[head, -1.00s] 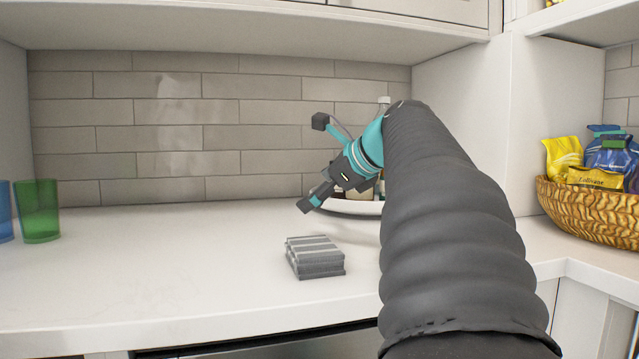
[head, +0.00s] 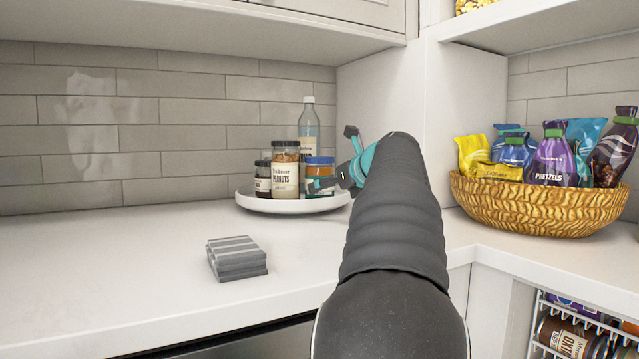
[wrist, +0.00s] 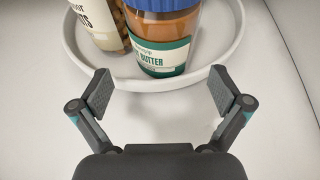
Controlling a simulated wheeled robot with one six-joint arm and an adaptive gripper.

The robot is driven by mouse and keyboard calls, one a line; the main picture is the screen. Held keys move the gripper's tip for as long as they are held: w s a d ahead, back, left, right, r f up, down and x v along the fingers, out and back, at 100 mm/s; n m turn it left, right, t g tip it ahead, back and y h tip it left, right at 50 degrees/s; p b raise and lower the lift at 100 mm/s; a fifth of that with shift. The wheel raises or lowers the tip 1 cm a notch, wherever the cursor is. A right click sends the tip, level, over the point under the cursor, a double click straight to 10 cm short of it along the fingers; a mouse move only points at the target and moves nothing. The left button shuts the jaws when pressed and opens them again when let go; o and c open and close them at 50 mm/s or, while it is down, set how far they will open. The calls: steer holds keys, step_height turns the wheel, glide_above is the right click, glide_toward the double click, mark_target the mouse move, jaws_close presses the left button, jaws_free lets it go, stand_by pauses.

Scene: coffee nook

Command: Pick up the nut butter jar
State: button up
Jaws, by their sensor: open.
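The nut butter jar (wrist: 163,40) has a blue lid, brown contents and a green and white label that reads "BUTTER" in the wrist view. It stands upright on a round white tray (wrist: 237,52). In the head view the jar (head: 320,170) is at the right of the tray (head: 290,207), partly hidden by my gripper. My gripper (wrist: 158,92) is open and empty in the wrist view, its two fingers spread just short of the jar, near the tray's rim. In the head view my gripper (head: 346,160) shows from behind, largely hidden by my arm.
A peanuts jar (head: 285,172) stands left of the nut butter jar, with a small dark-lidded jar (head: 262,179) and a clear bottle (head: 308,122) nearby. Grey coasters (head: 236,258) lie on the counter. A wicker basket (head: 540,206) of snack bags stands at right.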

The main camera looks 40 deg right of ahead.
steer(key=shift+d+r+x, duration=0.15)
steer(key=shift+x, duration=1.55)
steer(key=shift+d+r+x, duration=0.1)
steer(key=shift+x, duration=1.55)
steer(key=c, duration=1.6)
steer(key=shift+r, duration=0.1)
steer(key=shift+c, duration=0.5)
